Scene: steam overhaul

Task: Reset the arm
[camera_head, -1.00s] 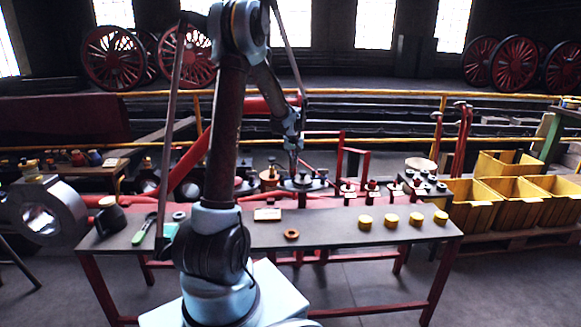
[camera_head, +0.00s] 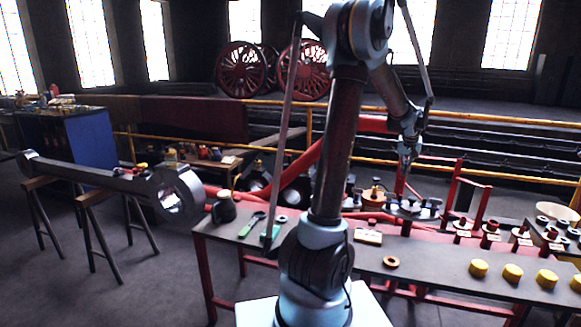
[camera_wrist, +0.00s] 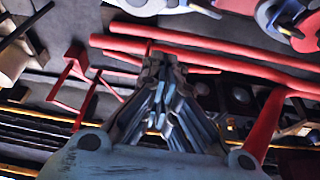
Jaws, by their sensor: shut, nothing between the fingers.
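My arm stands upright in the middle of the head view, with its forearm bent over to the right. My gripper (camera_head: 408,160) points down at the end of it, above the rear part of the red-framed table (camera_head: 440,268). In the wrist view my gripper (camera_wrist: 160,62) is shut, with its fingertips together and nothing between them. No object hangs from it. It appears apart from the things on the table, but the exact height cannot be told.
Several yellow caps (camera_head: 512,272), a brown ring (camera_head: 391,262) and a green-handled tool (camera_head: 252,224) lie on the table. A large steel rod (camera_head: 110,180) rests on trestles at left. A yellow railing (camera_head: 500,118) runs behind. Grey floor is open at front left.

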